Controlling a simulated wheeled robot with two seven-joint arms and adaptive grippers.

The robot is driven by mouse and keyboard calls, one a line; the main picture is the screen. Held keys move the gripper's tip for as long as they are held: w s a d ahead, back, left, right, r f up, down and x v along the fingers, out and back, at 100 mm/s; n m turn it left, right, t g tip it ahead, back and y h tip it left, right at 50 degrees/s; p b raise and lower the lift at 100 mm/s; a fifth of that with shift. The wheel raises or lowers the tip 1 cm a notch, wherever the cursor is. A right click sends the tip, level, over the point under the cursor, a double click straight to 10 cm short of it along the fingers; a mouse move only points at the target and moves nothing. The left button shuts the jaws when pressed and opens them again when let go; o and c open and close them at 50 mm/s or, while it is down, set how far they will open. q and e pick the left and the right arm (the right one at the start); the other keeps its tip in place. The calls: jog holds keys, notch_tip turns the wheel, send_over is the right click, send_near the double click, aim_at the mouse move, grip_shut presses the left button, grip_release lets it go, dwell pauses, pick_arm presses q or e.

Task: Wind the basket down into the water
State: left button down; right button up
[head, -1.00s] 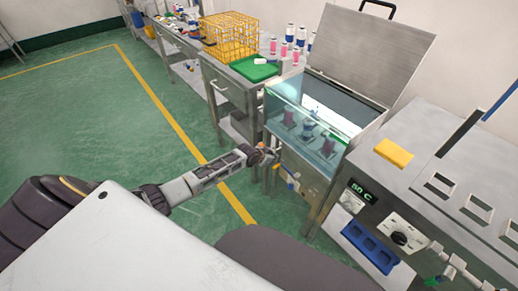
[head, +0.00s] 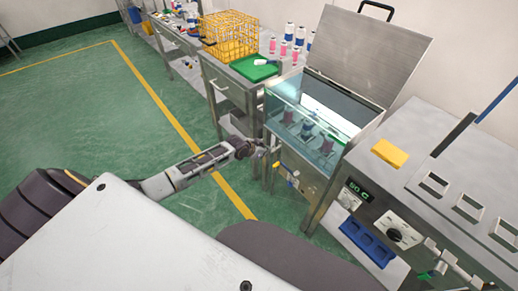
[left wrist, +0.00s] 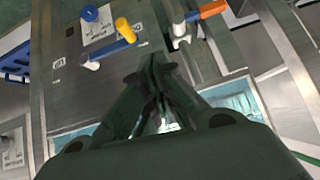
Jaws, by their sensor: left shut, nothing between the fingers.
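The water tank (head: 300,186) has a clear front and an open top. Several cans (head: 306,130) stand inside it; I cannot tell the basket's rim or its depth from the water. My left gripper (head: 265,151) is at the tank's near left side, shut and empty. In the left wrist view its fingertips (left wrist: 157,85) are together. Beyond them are an orange-ended handle (left wrist: 213,9) on a blue and metal part, and a yellow-ended fitting (left wrist: 124,28); the fingers appear apart from both. My right gripper is out of view.
The tank's lid (head: 370,60) stands raised behind it. A yellow wire crate (head: 228,38) and a green tray (head: 254,68) are on the bench to the left. A steel unit with a dial (head: 401,236) stands right of the tank. Green floor is open at left.

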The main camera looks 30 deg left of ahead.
pick_arm(q)
jog(key=shift+a+p+v, duration=0.15)
jog(key=shift+a+v, duration=0.05)
jog(key=shift+v, duration=0.85)
jog(key=shift+a+p+v, duration=0.15)
jog(key=shift+a+v, duration=0.1)
jog(key=shift+v, duration=0.8)
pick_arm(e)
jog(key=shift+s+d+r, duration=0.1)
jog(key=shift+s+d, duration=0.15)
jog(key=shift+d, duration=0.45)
pick_arm(q)
jog(key=shift+w, duration=0.15)
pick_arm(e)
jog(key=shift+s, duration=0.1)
